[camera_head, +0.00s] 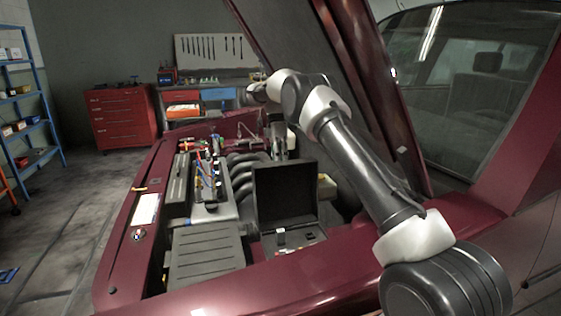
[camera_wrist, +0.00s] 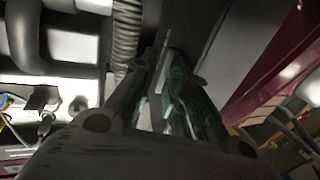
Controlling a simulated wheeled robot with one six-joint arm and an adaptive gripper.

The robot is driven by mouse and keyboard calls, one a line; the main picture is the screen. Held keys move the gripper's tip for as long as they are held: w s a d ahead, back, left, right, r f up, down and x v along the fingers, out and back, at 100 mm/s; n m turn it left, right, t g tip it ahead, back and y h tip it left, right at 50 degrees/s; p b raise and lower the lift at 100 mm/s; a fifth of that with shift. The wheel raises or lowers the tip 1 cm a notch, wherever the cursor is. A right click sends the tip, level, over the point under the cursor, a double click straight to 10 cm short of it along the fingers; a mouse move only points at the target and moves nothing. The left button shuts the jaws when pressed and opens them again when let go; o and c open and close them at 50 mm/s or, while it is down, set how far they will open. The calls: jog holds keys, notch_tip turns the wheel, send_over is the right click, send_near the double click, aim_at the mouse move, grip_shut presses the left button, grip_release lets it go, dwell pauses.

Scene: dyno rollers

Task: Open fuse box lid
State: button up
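The fuse box (camera_head: 291,241) is a dark box in the near right part of the engine bay, seen in the head view. Its black lid (camera_head: 286,192) stands upright at the back of the box, and a few small parts show inside. My gripper (camera_wrist: 182,72) shows in the wrist view, its dark fingers pointing into the engine bay beside a ribbed hose. Greenish, shiny surfaces show between the fingers; I cannot tell whether they are held. In the head view my arm reaches over the bay, and I cannot make out the fingers. The fuse box is not clear in the wrist view.
The raised hood (camera_head: 372,90) slopes along the right, close to my arm. A ribbed hose (camera_wrist: 125,40) lies near my fingers. A grey ribbed cover (camera_head: 206,252) is left of the fuse box. A red tool cabinet (camera_head: 122,118) and workbench stand behind.

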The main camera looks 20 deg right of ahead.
aim_at(281, 168)
jog(key=f, duration=0.1)
jog(key=s+f, duration=0.1)
jog(key=shift+a+f+g, duration=0.1)
jog(key=shift+f+g, duration=0.3)
jog(key=v, duration=1)
jog(key=shift+s+r+t, duration=0.25)
jog(key=shift+t, duration=0.15)
